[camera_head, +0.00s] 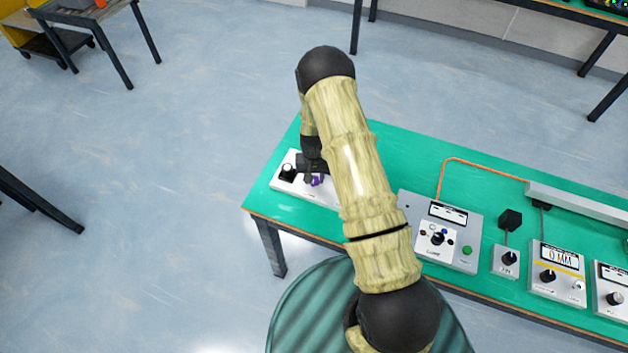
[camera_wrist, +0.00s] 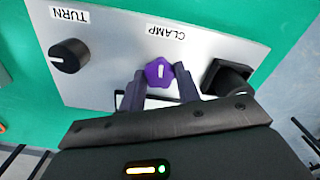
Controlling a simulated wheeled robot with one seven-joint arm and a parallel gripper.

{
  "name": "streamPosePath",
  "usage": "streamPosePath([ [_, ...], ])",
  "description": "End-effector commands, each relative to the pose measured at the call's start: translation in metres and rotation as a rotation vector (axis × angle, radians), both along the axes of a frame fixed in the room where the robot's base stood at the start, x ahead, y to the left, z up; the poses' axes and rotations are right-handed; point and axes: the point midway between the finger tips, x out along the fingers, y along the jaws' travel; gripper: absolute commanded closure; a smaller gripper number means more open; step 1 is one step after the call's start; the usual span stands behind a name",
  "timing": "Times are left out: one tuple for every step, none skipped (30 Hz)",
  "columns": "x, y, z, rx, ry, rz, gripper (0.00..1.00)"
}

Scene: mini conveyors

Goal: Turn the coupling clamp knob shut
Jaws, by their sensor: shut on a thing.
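The clamp knob (camera_wrist: 160,72) is purple with a light mark on its top, and sits under the printed word CLAMP on a white panel (camera_wrist: 115,38) in the wrist view. My gripper (camera_wrist: 161,82) is shut on the clamp knob, one finger on each side of it. In the head view the knob (camera_head: 317,180) shows as a small purple patch below my gripper (camera_head: 313,176) on the white panel (camera_head: 325,196). My arm hides the right part of that panel there.
A black TURN knob (camera_wrist: 69,56) is on the same panel, and a dark block (camera_wrist: 227,76) stands just right of my right finger. On the green table (camera_head: 395,140), a grey control box (camera_head: 408,212) and several smaller knob boxes stand to the right.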

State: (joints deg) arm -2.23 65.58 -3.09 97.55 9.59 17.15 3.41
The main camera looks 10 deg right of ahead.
Motion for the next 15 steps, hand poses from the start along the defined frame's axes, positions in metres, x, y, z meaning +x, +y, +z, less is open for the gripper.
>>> streamPosePath([
  [0.0006, 0.0003, -0.0023, 0.0, -0.002, -0.043, 0.9],
  [0.0005, 0.0003, -0.0024, 0.0, -0.002, -0.071, 0.9],
  [0.0004, 0.0004, -0.0024, 0.0, -0.002, -0.11, 0.9],
  [0.0004, 0.0002, -0.0023, -0.001, -0.002, -0.138, 0.9],
  [0.0003, 0.0001, -0.0021, -0.001, -0.002, -0.167, 0.9],
  [0.0004, 0.0, -0.0019, -0.001, -0.002, -0.205, 0.9],
  [0.0004, 0.0, -0.0017, -0.001, -0.002, -0.233, 0.9],
  [0.0004, 0.0002, -0.0017, 0.0, -0.001, -0.262, 0.9],
  [0.0003, 0.0006, -0.0016, 0.0, -0.001, -0.299, 0.9],
  [0.0003, 0.0008, -0.0016, 0.0, -0.001, -0.327, 0.9],
  [0.0003, 0.0006, -0.0016, 0.0, -0.001, -0.357, 0.9],
  [0.0004, 0.0003, -0.0015, 0.0, -0.001, -0.394, 0.9],
  [0.0005, 0.0003, -0.0014, -0.001, -0.002, -0.423, 0.9],
  [0.0006, 0.0003, -0.0013, -0.001, -0.002, -0.452, 0.9],
  [0.0006, 0.0005, -0.0011, -0.001, -0.002, -0.489, 0.9],
])
